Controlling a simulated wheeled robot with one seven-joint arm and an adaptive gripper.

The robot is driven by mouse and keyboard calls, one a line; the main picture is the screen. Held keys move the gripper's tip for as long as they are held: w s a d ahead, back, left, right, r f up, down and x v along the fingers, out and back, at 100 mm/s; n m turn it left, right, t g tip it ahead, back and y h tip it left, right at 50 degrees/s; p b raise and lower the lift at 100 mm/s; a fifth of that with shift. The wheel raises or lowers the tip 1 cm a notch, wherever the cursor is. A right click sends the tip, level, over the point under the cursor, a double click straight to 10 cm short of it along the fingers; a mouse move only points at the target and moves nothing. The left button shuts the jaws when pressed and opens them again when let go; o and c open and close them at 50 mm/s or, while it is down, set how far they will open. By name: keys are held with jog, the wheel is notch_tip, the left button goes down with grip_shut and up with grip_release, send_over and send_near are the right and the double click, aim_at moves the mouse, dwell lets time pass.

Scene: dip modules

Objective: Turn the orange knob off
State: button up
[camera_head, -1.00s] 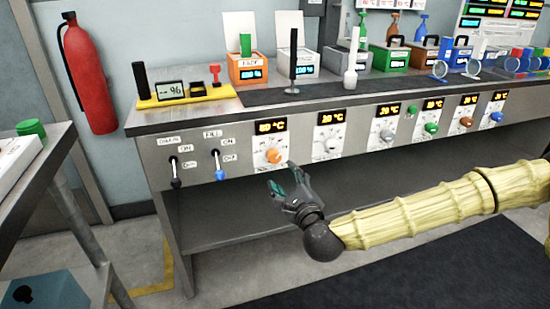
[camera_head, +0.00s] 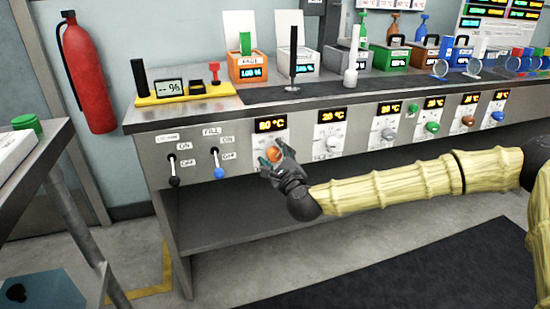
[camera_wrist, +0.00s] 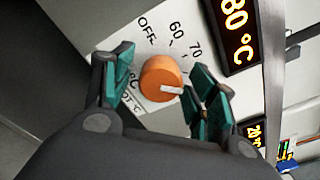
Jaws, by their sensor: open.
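The orange knob (camera_head: 273,155) is on the front panel of the bench, below a display (camera_head: 272,123) reading 80 °C. In the wrist view the orange knob (camera_wrist: 162,80) sits on a white dial plate (camera_wrist: 150,40) marked OFF, 60 and 70, with other marks partly hidden. Its white pointer points right in this view, away from OFF. My gripper (camera_head: 272,160) is at the knob. In the wrist view my gripper (camera_wrist: 165,88) is open, with one teal-padded finger on each side of the knob. Gaps show between the fingers and the knob.
Two levers, one black (camera_head: 174,180) and one blue (camera_head: 219,172), are left of the knob. A white knob (camera_head: 333,144) with its own display is to the right, with several other knobs beyond. A fire extinguisher (camera_head: 87,75) hangs at left.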

jog(key=c, duration=1)
jog(key=shift+c, duration=0.2)
